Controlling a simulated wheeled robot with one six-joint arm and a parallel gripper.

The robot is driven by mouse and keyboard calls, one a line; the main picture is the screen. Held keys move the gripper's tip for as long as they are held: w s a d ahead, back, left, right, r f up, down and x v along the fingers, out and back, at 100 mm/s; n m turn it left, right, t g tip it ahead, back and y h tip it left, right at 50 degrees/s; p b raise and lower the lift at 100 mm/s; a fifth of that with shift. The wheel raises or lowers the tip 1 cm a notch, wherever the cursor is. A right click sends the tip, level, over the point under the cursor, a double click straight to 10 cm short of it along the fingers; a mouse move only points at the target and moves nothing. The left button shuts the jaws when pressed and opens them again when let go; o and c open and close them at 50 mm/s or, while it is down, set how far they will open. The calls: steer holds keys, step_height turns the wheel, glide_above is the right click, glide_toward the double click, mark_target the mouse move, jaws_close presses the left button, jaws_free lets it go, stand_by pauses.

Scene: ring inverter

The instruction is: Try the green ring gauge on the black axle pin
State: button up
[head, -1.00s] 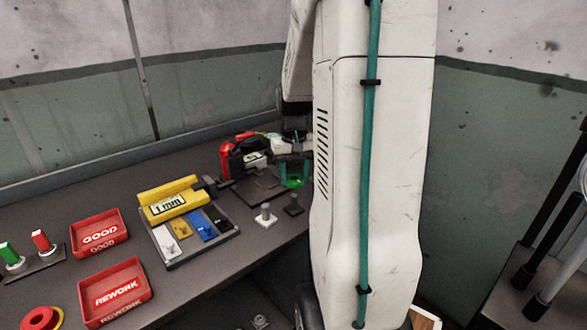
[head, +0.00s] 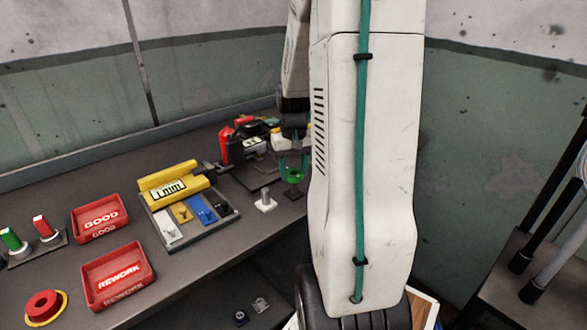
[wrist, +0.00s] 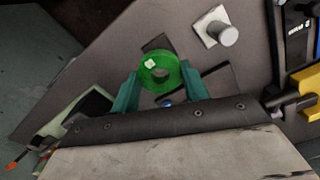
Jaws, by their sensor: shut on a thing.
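The green ring gauge (head: 293,178) is between the teal fingers of my gripper (head: 294,170), which is shut on it. In the wrist view the ring (wrist: 145,75) lies flat between the fingertips (wrist: 160,72), with a small white mark on its face. The black axle pin's dark square base (head: 291,195) shows just below the ring at the bench's edge. In the wrist view part of a dark base (wrist: 157,44) shows past the ring. The pin's shaft is hidden, and I cannot tell whether the ring is around it or above it.
A pale pin (head: 265,199) stands close by on the left. A grey tray with coloured pieces (head: 172,236) and a yellow 1 mm block (head: 167,190) are further left. Red GOOD (head: 99,220) and REWORK (head: 115,277) bins stand beyond. A red and black device (head: 238,145) is behind.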

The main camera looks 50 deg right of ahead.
steer(key=shift+f, duration=1.1)
stand_by(1.3)
steer(key=shift+r, duration=0.15)
stand_by(0.8)
steer(key=shift+r, duration=3.2)
